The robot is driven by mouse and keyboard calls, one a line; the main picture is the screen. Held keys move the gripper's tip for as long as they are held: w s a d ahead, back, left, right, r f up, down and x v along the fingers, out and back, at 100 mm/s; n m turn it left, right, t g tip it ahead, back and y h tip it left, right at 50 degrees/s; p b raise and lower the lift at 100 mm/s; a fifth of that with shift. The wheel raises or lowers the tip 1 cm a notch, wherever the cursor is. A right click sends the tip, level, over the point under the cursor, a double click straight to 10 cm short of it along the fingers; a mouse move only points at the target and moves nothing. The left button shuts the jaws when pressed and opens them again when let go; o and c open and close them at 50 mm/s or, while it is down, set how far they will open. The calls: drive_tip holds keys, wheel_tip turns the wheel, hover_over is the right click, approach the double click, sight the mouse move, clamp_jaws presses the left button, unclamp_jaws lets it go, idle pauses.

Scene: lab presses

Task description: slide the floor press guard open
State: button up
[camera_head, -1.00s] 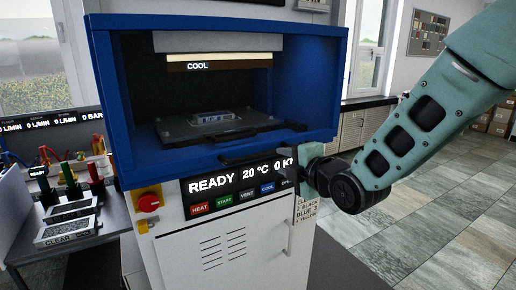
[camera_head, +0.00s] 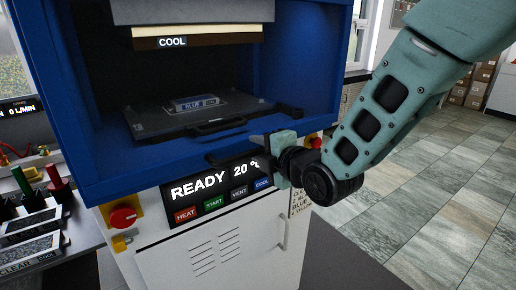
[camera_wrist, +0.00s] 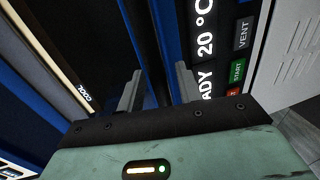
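The floor press (camera_head: 335,60) has a blue housing with an open-looking chamber. A dark bar handle (camera_head: 235,156) runs along the chamber's lower front edge, above the READY display (camera_head: 212,180). I cannot make out a separate guard panel; it may be clear or hidden. My gripper (camera_head: 266,156) is at the right end of this handle, partly covering it and the display. In the wrist view my two grey fingers (camera_wrist: 158,88) are apart, with the dark bar (camera_wrist: 146,40) running between them. Contact cannot be told.
Inside the chamber a dark plate (camera_head: 150,122) carries a small labelled block (camera_head: 200,103). A red knob (camera_head: 123,217) is on the cabinet's left, and another red button (camera_head: 313,141) is behind my gripper. A side bench (camera_head: 75,235) stands left.

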drive_tip(key=shift+c, duration=0.2)
clamp_jaws()
wheel_tip(320, 180, up, 25)
drive_tip(key=p, duration=0.6)
drive_tip(key=shift+r, duration=0.2)
drive_tip(key=shift+o, duration=0.2)
unclamp_jaws()
drive_tip(key=shift+s+d, duration=0.1)
